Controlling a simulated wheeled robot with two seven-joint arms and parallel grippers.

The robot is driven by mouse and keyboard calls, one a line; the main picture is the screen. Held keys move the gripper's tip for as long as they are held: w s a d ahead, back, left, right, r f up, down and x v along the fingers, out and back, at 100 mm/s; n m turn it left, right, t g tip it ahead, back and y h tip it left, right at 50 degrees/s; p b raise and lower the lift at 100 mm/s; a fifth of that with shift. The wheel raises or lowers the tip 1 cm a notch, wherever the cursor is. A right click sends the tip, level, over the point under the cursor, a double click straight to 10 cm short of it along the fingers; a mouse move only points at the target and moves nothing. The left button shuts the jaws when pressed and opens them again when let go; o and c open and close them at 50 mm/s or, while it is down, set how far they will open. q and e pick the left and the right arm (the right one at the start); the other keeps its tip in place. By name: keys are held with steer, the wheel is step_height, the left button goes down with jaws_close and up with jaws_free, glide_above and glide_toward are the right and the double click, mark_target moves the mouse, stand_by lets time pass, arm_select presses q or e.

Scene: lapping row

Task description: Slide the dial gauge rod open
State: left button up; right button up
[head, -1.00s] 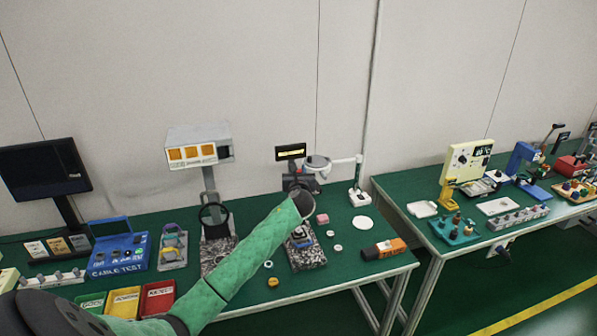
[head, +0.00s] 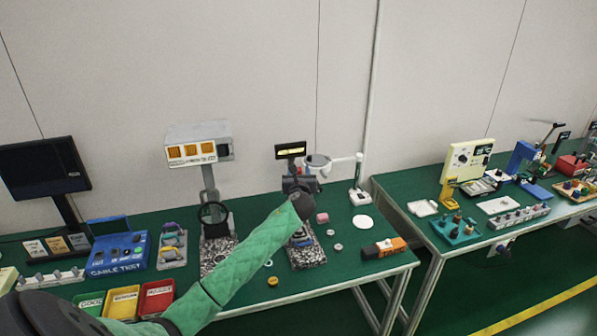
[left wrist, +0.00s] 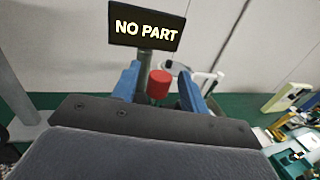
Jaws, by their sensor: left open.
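The dial gauge stand has a dark display (head: 290,150), which reads "NO PART" in the left wrist view (left wrist: 146,25). Its speckled base (head: 306,256) is on the left table, partly behind my green arm. In the left wrist view a red cylindrical cap (left wrist: 158,85) shows in front of a grey-green post; I cannot tell for sure whether it is the rod's end. My left gripper (left wrist: 160,91) is open, with one blue finger on each side of the cap. Contact is not visible. In the head view my wrist hides much of the gauge. My right gripper is not in view.
A lamp-like arm stand (head: 358,194) is right of the gauge. A grey instrument (head: 199,150) stands left. Coloured trays (head: 157,297) line the front edge.

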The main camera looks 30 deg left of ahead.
arm_select(q)
steer(key=b+v, duration=0.1)
steer(key=v, duration=0.3)
steer(key=shift+f, duration=0.1)
steer(key=shift+s+d, duration=0.3)
steer(key=shift+s, duration=0.2)
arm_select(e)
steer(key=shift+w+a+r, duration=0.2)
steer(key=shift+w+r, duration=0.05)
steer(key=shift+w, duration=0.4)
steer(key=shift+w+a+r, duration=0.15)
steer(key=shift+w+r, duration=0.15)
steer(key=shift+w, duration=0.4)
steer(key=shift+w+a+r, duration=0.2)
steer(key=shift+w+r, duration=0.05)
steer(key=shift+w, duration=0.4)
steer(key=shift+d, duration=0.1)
